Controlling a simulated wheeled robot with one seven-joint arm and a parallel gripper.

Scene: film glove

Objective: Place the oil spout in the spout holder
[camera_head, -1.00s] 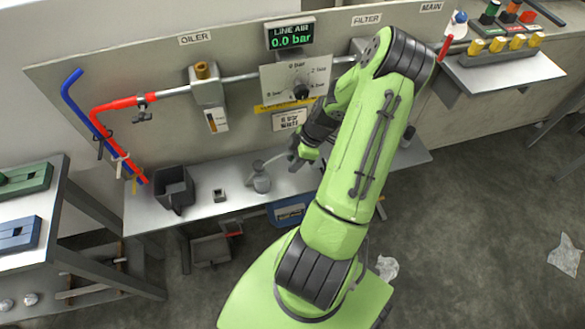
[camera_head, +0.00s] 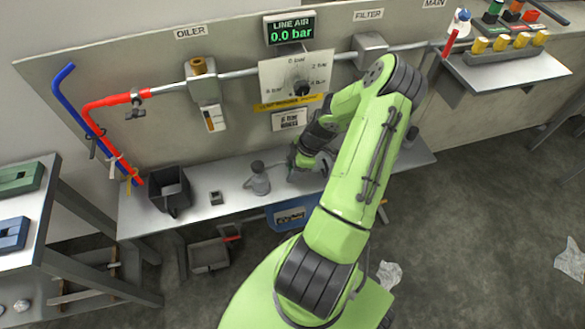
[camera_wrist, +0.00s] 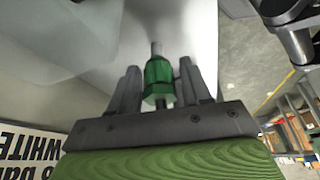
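A green hexagonal piece with a thin grey metal stem, apparently the oil spout (camera_wrist: 158,78), sits between the two fingers of my gripper (camera_wrist: 160,85) in the wrist view. The fingers lie close along both its sides, and its stem points away from the palm over a pale surface. In the head view my gripper (camera_head: 294,166) is low over the bench, right of the grey oil can; its fingertips are hard to make out there. A small grey block with a dark opening (camera_head: 216,198), likely the spout holder, stands on the bench left of the can.
The grey oil can (camera_head: 258,185) stands close left of my gripper. A black open box (camera_head: 170,190) is at the bench's left end. The back panel carries a gauge plate (camera_head: 296,80) and pipes. A rack with coloured fittings (camera_head: 505,50) is at the right.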

